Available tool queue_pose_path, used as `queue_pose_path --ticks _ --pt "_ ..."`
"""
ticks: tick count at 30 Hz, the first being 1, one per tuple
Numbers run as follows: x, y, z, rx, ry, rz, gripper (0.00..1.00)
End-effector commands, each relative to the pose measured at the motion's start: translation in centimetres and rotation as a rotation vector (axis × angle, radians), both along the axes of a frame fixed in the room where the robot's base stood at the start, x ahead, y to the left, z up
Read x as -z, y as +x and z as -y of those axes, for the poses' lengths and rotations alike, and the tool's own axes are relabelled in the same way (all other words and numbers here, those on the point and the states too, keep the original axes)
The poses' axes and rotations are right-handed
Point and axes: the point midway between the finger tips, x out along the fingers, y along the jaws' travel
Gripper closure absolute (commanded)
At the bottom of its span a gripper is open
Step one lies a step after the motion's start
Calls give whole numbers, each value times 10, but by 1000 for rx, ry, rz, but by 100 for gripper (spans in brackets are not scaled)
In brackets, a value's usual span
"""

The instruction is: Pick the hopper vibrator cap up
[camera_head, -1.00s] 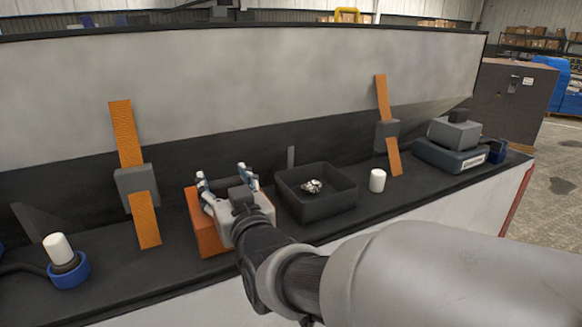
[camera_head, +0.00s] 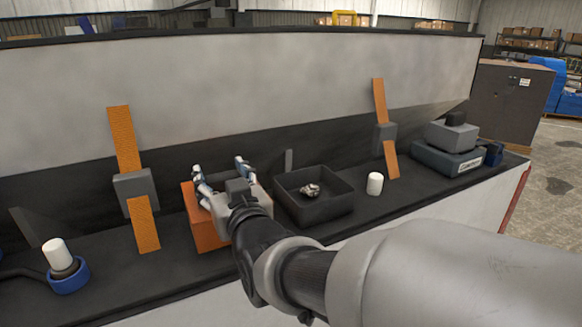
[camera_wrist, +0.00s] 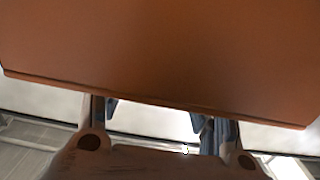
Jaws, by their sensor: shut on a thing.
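The orange box-shaped piece (camera_head: 204,229), which I take to be the hopper vibrator cap, is at my gripper on the dark ledge's left half. My gripper (camera_head: 223,178) is shut on it, with one finger to each side of its upper part. My wrist and forearm cover its right side. In the wrist view, a broad orange face (camera_wrist: 165,50) fills the top and hides the fingertips. The box seems slightly raised, but I cannot see a clear gap beneath it.
A black tray (camera_head: 318,208) holding a small metallic part stands just right. Beyond it are a white cylinder (camera_head: 375,184) and a grey-topped unit (camera_head: 448,158). A blue ring (camera_head: 70,279) with a white cylinder is at left. Orange straps (camera_head: 143,224) rise along the wall behind.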

Motion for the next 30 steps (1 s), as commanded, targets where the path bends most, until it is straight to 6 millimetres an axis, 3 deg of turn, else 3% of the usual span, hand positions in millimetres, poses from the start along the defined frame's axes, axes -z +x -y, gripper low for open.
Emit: queue_pose_path --ticks 30 --pt "-53 0 0 0 1 3 76"
